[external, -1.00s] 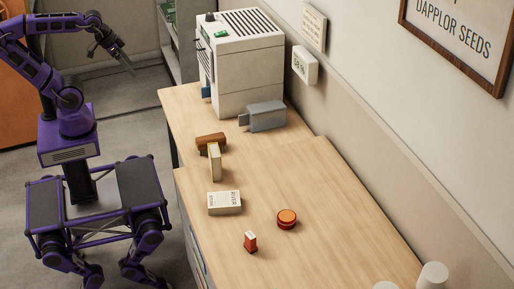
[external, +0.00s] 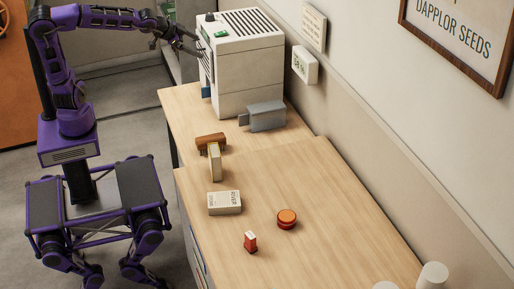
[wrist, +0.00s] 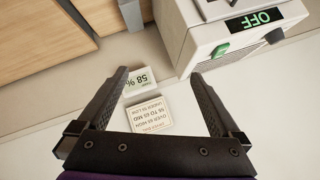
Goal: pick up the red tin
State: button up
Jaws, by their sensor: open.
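A round red tin (external: 287,222) with an orange top stands on the right of the wooden counter's near part. A small red block-shaped item (external: 250,242) with a pale top stands to its left and nearer the camera; I cannot tell what it is. My gripper (external: 190,44) is raised at the far left, beside the white machine and well away from the tin. In the wrist view my gripper (wrist: 158,76) is open, with nothing between its fingers. The red tin does not show there.
The white machine (external: 246,85) stands at the counter's far end, with a grey device (external: 266,116) before it. A brown roller-like item (external: 210,141), an upright book (external: 215,163) and a flat box (external: 224,203) line the left side. The counter (external: 330,225) is clear around the tin.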

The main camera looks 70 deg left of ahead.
jog(key=w+r+t+h, duration=0.1)
jog(key=w+r, duration=0.1)
jog(key=w, duration=0.5)
jog(key=w+d+r+t+h+b, duration=0.2)
jog(key=w+d+r+t+h, duration=0.3)
jog(key=d+r, duration=0.5)
jog(key=w+d+f+n+g+h+b, duration=0.1)
jog(key=w+d+f+h+b, duration=0.15)
jog(key=w+d+f, duration=0.65)
jog(key=m+g+h+b, duration=0.1)
jog(key=m+b, duration=0.1)
jog(key=m, duration=0.3)
send_over(287, 216)
jog(key=s+a, duration=0.3)
notch_tip(287, 216, down, 28)
jog(key=shift+n+g+y, duration=0.25)
jog(key=shift+n+g, duration=0.35)
jog(key=shift+g, duration=0.1)
jog(key=f, duration=0.2)
jog(key=s+f, duration=0.1)
jog(key=f, duration=0.1)
jog(key=s+f, duration=0.1)
jog(key=f, duration=0.1)
jog(key=shift+d, duration=0.15)
jog(key=shift+x, duration=2.3)
